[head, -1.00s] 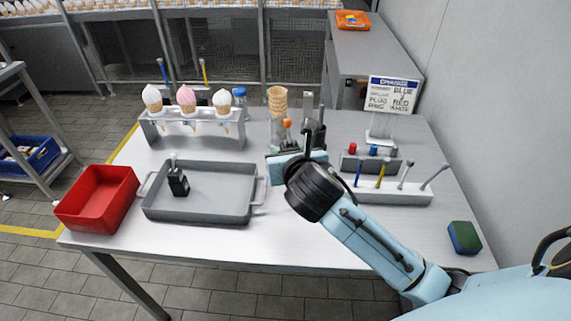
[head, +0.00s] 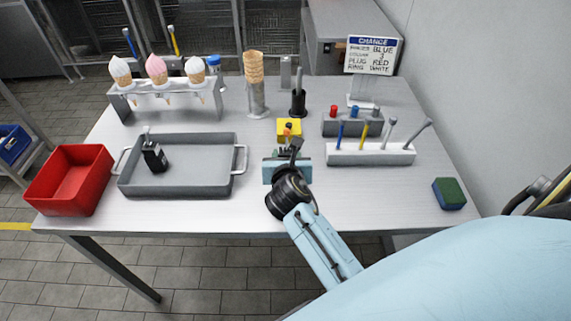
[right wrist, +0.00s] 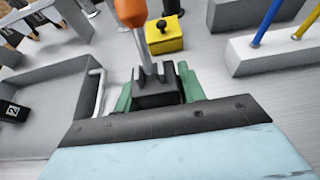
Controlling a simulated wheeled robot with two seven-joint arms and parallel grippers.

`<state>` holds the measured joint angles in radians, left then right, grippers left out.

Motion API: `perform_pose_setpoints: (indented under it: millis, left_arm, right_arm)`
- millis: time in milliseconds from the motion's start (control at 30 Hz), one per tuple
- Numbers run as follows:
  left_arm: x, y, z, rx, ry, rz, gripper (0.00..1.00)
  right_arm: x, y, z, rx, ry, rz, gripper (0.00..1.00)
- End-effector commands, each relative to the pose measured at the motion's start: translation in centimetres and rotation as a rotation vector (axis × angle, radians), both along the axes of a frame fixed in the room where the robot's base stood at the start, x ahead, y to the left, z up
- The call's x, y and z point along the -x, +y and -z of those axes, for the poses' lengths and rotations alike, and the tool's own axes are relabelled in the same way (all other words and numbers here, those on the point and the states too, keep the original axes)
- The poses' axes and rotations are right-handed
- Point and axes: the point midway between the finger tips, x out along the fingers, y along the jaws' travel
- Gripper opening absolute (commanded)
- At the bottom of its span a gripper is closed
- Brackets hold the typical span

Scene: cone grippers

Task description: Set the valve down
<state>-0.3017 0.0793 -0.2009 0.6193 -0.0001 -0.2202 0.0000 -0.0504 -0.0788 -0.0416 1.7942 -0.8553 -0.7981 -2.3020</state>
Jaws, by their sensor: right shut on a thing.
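The valve (right wrist: 147,93), a black block with a grey stem and an orange knob, is between the green fingers of my right gripper (right wrist: 157,97). The gripper is shut on it. In the head view the orange knob of the valve (head: 288,128) shows just beyond my right gripper (head: 287,153), to the right of the grey tray (head: 200,182). The valve stands roughly upright. Its underside is hidden, so I cannot tell whether it touches the table. A similar black piece with a pale stem (head: 154,156) stands in the tray. My left gripper is not in view.
A yellow box with a black knob (right wrist: 165,38) stands just beyond the valve. A white rack (head: 372,154) with several rods is to the right, a red bin (head: 62,190) at the left. The table's front right is clear except for a sponge (head: 449,193).

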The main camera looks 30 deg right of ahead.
Motion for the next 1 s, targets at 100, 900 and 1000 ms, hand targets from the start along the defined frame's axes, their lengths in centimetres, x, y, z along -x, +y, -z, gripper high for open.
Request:
perform_pose_setpoints:
  millis: [100,900,1000]
  left_arm:
    - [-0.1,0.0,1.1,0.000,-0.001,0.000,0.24]
    - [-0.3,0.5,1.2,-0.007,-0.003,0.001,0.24]
    - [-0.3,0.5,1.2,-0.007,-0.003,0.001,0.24]
  right_arm:
    - [0.0,0.0,2.2,-0.002,0.002,0.001,0.14]
    - [0.0,0.0,3.1,-0.002,0.001,0.000,0.62]
    - [0.0,0.0,3.1,-0.001,0.000,0.000,0.62]
